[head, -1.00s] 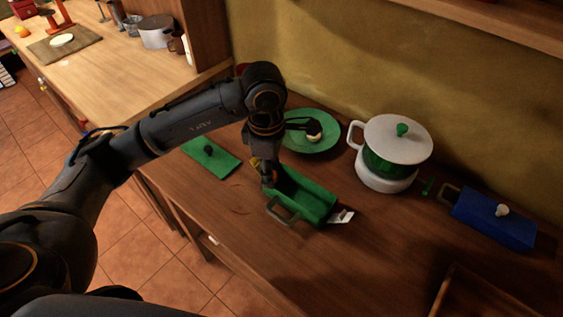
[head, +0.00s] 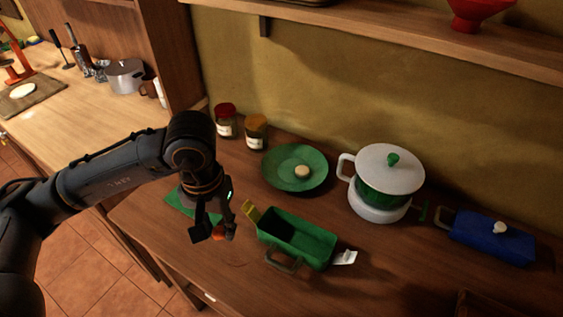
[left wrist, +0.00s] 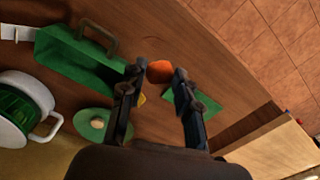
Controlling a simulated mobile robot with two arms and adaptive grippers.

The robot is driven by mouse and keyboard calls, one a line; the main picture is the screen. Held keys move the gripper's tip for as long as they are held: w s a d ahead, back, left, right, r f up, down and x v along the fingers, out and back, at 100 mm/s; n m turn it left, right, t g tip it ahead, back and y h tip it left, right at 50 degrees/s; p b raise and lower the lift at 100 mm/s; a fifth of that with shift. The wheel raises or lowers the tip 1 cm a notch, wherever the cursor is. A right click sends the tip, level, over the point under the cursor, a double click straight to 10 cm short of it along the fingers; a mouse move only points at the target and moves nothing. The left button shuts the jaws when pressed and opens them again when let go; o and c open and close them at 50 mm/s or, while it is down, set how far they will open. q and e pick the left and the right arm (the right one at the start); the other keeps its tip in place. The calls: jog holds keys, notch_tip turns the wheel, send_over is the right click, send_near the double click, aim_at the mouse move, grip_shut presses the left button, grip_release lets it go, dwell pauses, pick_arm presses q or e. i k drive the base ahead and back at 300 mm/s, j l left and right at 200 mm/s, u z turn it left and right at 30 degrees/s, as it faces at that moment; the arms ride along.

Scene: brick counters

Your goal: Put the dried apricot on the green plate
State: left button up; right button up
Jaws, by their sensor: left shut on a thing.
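My left gripper (head: 218,233) is shut on the orange dried apricot (head: 219,234). It holds it to the left of the open green box, apart from it. In the left wrist view the apricot (left wrist: 160,71) sits between the fingertips of the gripper (left wrist: 156,76). The green plate (head: 281,181) lies behind the box, near the wall, with a small round beige piece (head: 302,171) on it. The plate also shows in the left wrist view (left wrist: 84,123). My right gripper is in neither view.
The green box (head: 318,254) has a handle in front and a white tag. A green lid (head: 177,207) lies partly behind my left gripper. Two jars (head: 256,133) stand left of the plate, a white-lidded pot (head: 390,170) right, a blue box (head: 490,238) farther right.

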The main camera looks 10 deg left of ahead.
aim_at(287, 167)
jog(key=i+j+z, duration=0.2)
jog(key=j, duration=0.35)
jog(key=i+j+z, duration=0.15)
jog(key=j, duration=0.4)
jog(key=j+z, duration=0.2)
jog(key=j, duration=0.35)
jog(key=z, duration=0.95)
